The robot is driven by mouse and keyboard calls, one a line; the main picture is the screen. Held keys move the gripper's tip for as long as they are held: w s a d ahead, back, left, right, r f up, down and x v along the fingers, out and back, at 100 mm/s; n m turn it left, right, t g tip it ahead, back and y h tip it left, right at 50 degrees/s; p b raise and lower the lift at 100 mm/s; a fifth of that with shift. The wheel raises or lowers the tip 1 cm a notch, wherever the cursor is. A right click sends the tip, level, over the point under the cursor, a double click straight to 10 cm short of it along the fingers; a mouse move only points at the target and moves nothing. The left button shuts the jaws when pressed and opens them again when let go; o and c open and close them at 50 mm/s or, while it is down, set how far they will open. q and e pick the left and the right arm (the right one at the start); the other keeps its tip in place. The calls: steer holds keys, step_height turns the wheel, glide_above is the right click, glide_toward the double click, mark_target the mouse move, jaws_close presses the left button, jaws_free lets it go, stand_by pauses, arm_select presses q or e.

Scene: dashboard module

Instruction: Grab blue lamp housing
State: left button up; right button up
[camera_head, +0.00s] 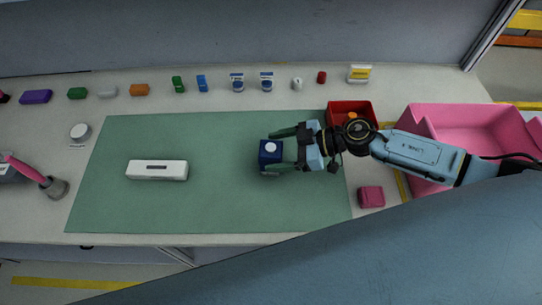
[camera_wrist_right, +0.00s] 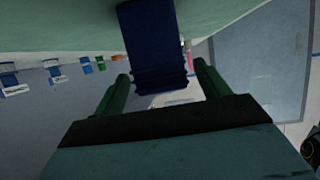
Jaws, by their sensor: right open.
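The blue lamp housing (camera_head: 270,147), a dark blue block with a white round spot on top, stands on the green mat right of the mat's middle. My right gripper (camera_head: 276,154) reaches in from the right, its fingers open on the far and near sides of the housing. In the right wrist view the housing (camera_wrist_right: 152,45) shows as a dark blue ribbed body between the two green fingertips (camera_wrist_right: 161,72). A gap shows beside each finger there; I cannot tell whether either touches. My left gripper is not in view.
A white slotted module (camera_head: 157,175) lies on the green mat (camera_head: 215,215), left of the housing. A red bin (camera_head: 335,105) and a pink crate (camera_head: 425,117) stand to the right, near my right arm. A pink block (camera_head: 371,197) lies right of the mat. Several small parts line the back.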

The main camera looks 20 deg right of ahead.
mark_target(264, 153)
steer(key=x, duration=0.3)
steer(key=shift+w+a+f, duration=0.1)
steer(key=shift+a+f, duration=0.1)
steer(key=shift+a, duration=0.15)
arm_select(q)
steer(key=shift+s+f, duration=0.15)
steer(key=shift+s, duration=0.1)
arm_select(e)
steer(key=c, duration=1.1)
